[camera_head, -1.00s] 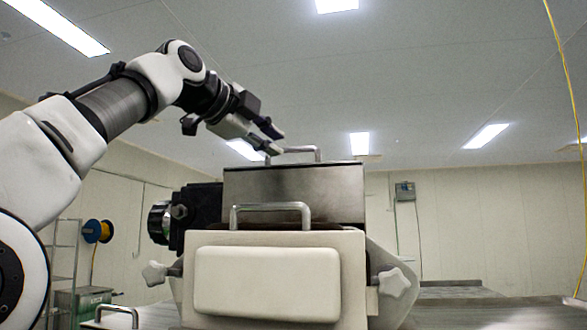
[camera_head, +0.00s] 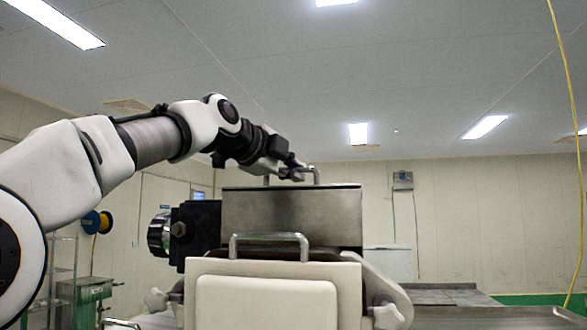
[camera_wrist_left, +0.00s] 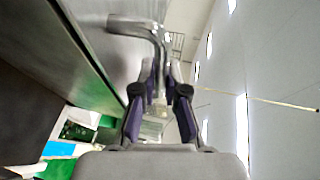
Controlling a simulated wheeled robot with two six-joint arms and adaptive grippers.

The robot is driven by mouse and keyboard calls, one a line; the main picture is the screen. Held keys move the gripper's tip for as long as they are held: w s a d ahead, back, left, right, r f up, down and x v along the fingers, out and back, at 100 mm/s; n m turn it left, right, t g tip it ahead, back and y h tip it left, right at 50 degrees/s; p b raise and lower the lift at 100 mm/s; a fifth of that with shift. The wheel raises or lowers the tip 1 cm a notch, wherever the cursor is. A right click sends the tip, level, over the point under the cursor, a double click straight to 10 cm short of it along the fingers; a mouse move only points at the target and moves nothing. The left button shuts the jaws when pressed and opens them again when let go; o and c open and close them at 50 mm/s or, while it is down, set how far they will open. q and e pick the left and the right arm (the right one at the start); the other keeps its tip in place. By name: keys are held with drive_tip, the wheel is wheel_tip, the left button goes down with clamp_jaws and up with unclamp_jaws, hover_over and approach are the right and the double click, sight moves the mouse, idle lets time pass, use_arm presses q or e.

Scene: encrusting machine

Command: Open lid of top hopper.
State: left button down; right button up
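The top hopper (camera_head: 290,217) is a grey metal box with a flat lid (camera_head: 340,186), which lies level and closed on it. A bar handle (camera_head: 317,176) stands on the lid; it also shows in the left wrist view (camera_wrist_left: 157,40). My left gripper (camera_head: 292,173) reaches in from the left at the handle, just above the lid. In the left wrist view its two dark fingers (camera_wrist_left: 161,75) stand apart on either side of the handle bar. I see no clear contact with the bar. My right gripper is not in view.
A cream front panel (camera_head: 270,300) with a second handle (camera_head: 270,237) stands in front of the hopper. White star knobs (camera_head: 386,316) flank it. A black part (camera_head: 195,233) juts out at the hopper's left. A yellow cable (camera_head: 568,100) hangs at the right.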

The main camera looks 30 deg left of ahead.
use_arm(q)
drive_tip(key=w+p, duration=0.1)
drive_tip(key=w+a+p, duration=0.1)
drive_tip(key=w+p, duration=0.1)
drive_tip(key=w+r+p, duration=0.1)
drive_tip(key=w, duration=0.1)
drive_tip(key=shift+a, duration=0.15)
drive_tip(key=w+p, duration=0.2)
drive_tip(key=w, duration=0.1)
drive_tip(key=w+a+p, duration=0.1)
drive_tip(key=w+p, duration=0.1)
drive_tip(key=w+a+p, duration=0.1)
drive_tip(key=w+p, duration=0.1)
drive_tip(key=w, duration=0.1)
drive_tip(key=shift+w+a+f, duration=0.15)
drive_tip(key=shift+w+f, duration=0.15)
drive_tip(key=shift+w, duration=0.05)
drive_tip(key=shift+w+f, duration=0.25)
drive_tip(key=shift+w, duration=0.05)
drive_tip(key=c, duration=1.5)
unclamp_jaws()
drive_tip(key=shift+a, duration=0.1)
drive_tip(key=shift+s, duration=0.1)
